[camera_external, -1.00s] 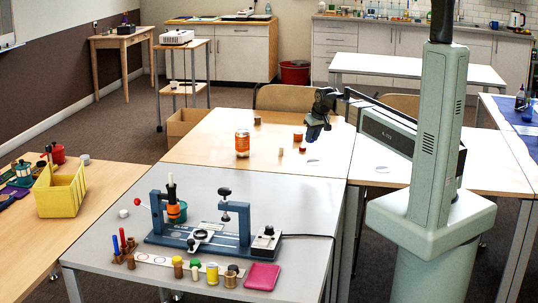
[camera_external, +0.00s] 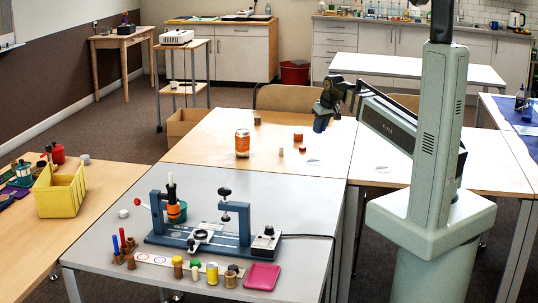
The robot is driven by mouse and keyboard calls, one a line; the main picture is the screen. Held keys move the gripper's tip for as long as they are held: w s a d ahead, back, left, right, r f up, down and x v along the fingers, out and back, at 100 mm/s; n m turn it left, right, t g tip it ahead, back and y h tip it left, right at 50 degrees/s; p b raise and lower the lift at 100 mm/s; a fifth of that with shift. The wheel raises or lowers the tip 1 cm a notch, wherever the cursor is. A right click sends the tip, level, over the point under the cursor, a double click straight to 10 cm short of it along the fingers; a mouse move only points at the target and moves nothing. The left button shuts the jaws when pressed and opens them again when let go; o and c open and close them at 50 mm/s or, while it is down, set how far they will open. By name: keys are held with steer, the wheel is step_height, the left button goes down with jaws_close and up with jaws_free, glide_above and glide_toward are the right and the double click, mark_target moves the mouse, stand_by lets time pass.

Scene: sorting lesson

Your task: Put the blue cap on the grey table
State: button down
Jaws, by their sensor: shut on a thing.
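My gripper (camera_external: 321,124) is above the far pale wooden table, clear of its top and pointing down. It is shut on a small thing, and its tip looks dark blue. At this size I cannot separate the held thing from the fingers or make out a cap's outline. No separate blue cap shows clearly elsewhere. The grey table (camera_external: 305,205) stands in front of the wooden table, nearer the camera and to the lower left of my gripper.
A blue-grey fixture (camera_external: 205,238) stands mid-table on the grey table. Small jars, pegs and a pink tray (camera_external: 262,277) line its front edge. An orange can (camera_external: 242,143) and several small blocks stand on the wooden table. The grey table's right part is clear.

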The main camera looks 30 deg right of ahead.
step_height(320, 180, up, 15)
steer(key=w+a+n+y, duration=0.2)
steer(key=a+n, duration=0.4)
steer(key=a, duration=2.9)
steer(key=n+g+y, duration=0.2)
steer(key=n+g, duration=0.1)
steer(key=n, duration=0.5)
glide_above(151, 272)
steer(key=d, duration=0.1)
steer(key=shift+s+d+f, duration=0.1)
steer(key=shift+d+f, duration=0.05)
steer(key=shift+f, duration=7.4)
steer(key=shift+d+f, duration=0.1)
steer(key=shift+f, duration=7.45)
steer(key=shift+f, duration=0.1)
